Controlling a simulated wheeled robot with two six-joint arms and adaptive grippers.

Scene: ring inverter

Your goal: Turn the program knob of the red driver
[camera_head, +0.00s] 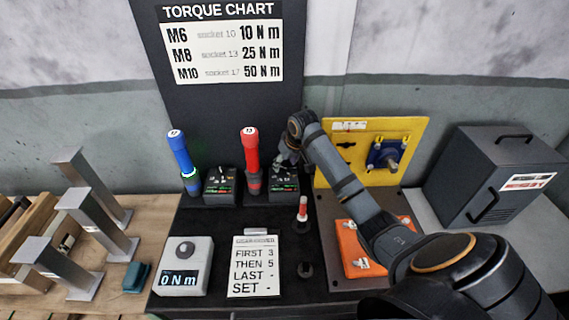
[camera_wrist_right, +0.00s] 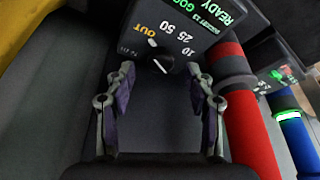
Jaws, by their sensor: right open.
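The red driver (camera_head: 251,150) stands upright in the head view; its red body also shows in the right wrist view (camera_wrist_right: 250,130). To its right is a dark controller box (camera_head: 284,197) with green display text. In the wrist view the dark program knob (camera_wrist_right: 160,57) has a white pointer and labels OUT, 50, 25 and 10 around it. My left gripper is not in view.
A blue driver (camera_head: 180,154) and its box (camera_head: 221,187) stand to the left. A yellow panel (camera_head: 405,135) and a grey cabinet (camera_head: 497,172) stand to the right. In front are a 0 N m meter (camera_head: 185,262), a FIRST/THEN card (camera_head: 255,267) and an orange part (camera_head: 352,249).

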